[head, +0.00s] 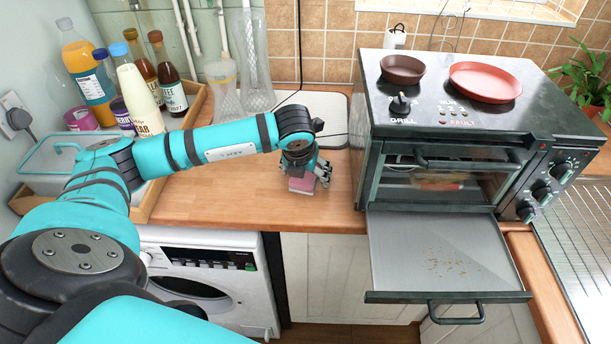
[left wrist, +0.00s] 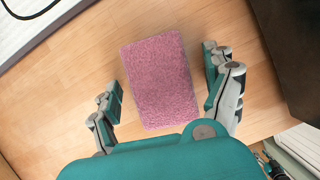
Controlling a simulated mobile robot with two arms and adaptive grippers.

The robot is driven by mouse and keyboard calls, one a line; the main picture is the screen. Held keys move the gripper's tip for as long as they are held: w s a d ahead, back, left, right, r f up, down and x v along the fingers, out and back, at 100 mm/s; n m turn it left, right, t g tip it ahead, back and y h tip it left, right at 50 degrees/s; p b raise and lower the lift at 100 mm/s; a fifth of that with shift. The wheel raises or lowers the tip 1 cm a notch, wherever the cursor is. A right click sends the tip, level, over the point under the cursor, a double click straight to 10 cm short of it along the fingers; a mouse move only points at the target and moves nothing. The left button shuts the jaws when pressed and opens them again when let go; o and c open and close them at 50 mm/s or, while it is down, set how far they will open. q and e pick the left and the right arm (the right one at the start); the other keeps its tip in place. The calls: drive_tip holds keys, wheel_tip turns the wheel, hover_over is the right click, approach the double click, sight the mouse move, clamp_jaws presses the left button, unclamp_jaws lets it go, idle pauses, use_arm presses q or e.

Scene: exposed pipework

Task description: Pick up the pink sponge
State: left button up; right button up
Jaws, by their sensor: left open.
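The pink sponge (left wrist: 160,80) lies flat on the wooden worktop in the left wrist view, a fuzzy rounded rectangle. In the head view a pink edge of the sponge (head: 301,186) shows below my left gripper (head: 306,176), which hides most of it. My left gripper points down over the sponge. In the left wrist view its fingers (left wrist: 170,98) are spread, one on each side of the sponge, with a gap to it on both sides. My right gripper is not in view.
A small oven (head: 455,129) stands close to the right, its tray (head: 437,255) pulled out. A wooden tray (head: 150,195) with several bottles is on the left. Glass vases (head: 252,60) stand behind, beside a white board (head: 325,104). Worktop (head: 245,195) left of the gripper is clear.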

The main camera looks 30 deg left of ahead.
use_arm(q)
drive_tip(key=shift+d, duration=0.1)
drive_tip(key=c, duration=0.9)
drive_tip(key=shift+s, duration=0.1)
drive_tip(key=shift+c, duration=0.8)
drive_tip(key=shift+r+p, duration=0.2)
drive_tip(key=shift+p, duration=0.25)
drive_tip(key=shift+r, duration=0.1)
wheel_tip(320, 180, up, 3)
drive_tip(key=shift+s+d+r+b, duration=0.1)
drive_tip(key=shift+s+b, duration=0.05)
drive_tip(key=shift+b, duration=0.75)
drive_tip(key=s+d+r+b, duration=0.1)
drive_tip(key=s+d+b, duration=0.2)
drive_tip(key=s+d, duration=0.7)
drive_tip(key=shift+s+r, duration=0.35)
drive_tip(key=shift+s, duration=0.55)
